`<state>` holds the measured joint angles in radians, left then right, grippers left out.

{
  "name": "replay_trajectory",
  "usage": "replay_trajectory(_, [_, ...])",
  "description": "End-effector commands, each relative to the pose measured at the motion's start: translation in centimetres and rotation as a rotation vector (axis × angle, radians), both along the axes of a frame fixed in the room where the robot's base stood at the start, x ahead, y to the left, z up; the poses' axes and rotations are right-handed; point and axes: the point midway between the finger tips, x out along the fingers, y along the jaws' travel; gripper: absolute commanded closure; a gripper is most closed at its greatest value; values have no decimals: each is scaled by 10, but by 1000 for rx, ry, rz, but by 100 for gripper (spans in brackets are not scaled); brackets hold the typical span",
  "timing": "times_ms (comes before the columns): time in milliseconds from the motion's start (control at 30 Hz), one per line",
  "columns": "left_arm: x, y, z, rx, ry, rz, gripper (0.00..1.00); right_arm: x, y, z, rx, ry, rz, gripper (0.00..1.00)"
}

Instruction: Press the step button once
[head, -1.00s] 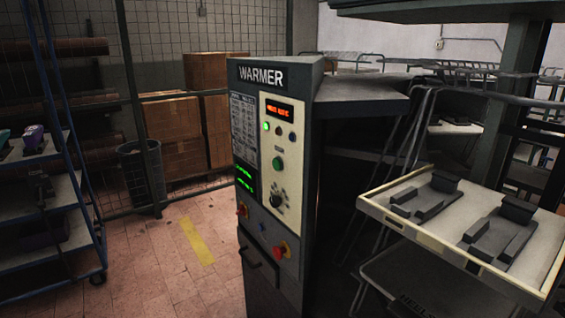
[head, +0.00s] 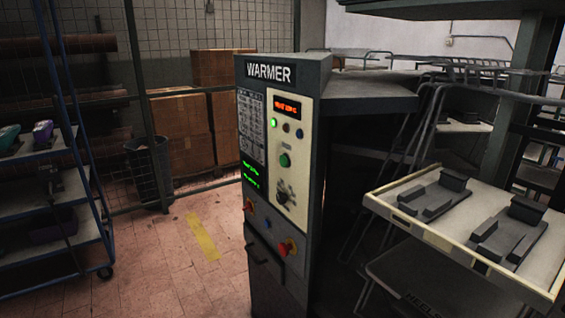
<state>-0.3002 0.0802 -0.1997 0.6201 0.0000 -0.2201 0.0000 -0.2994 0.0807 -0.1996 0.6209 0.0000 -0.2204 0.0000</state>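The grey machine cabinet labelled WARMER (head: 265,71) stands upright in the middle of the head view. Its cream panel carries a red-lit display (head: 287,106), small lamps, a round green button (head: 284,160) and a dark knob (head: 286,193). No label reading "step" is legible, so I cannot tell which one is the step button. Neither of my grippers is in view.
A cream-rimmed tray (head: 432,236) with dark fixtures juts out right of the cabinet. A blue-framed shelf cart (head: 75,150) stands at left. A waste bin (head: 150,172) and cardboard boxes (head: 180,125) stand behind. Tiled floor (head: 160,270) left of the cabinet is clear.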

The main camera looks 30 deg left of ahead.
Motion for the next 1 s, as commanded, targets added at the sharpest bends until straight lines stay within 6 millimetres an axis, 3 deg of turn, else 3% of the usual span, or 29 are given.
replay_trajectory(67, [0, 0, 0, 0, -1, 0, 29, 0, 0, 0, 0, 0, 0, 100])
replay_trajectory(700, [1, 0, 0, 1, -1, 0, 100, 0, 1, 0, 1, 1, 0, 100])
replay_trajectory(1000, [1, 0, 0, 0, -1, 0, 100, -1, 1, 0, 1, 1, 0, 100])
